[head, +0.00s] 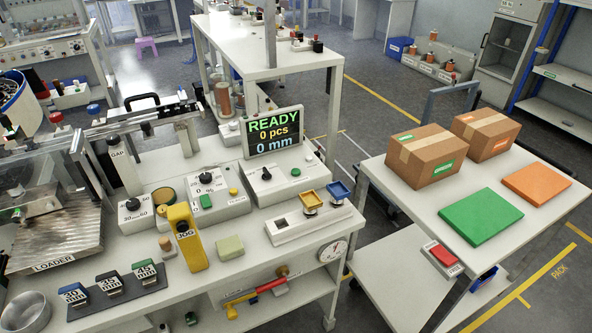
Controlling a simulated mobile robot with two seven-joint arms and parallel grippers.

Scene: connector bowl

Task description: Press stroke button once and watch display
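The display (272,134) stands at the back of the white workbench (240,225) and reads "READY", "0 pcs" and "0 mm". I cannot make out a label that says stroke. In front of the display are control boxes: one with a dial and a green button (206,201), and one with a black knob (266,174) and a small green button (295,171). A yellow upright pendant marked "JOG" (186,237) stands at the bench's front. A red button (440,254) sits on a box at the cart's near side. Neither of my grippers shows in the head view.
The loader (55,225) fills the bench's left side, with several labelled blocks (110,285) in front. A white box (300,222) carries blue and yellow trays. The right-hand cart (405,195) holds two cartons, a green pad and an orange pad. Floor shows between bench and cart.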

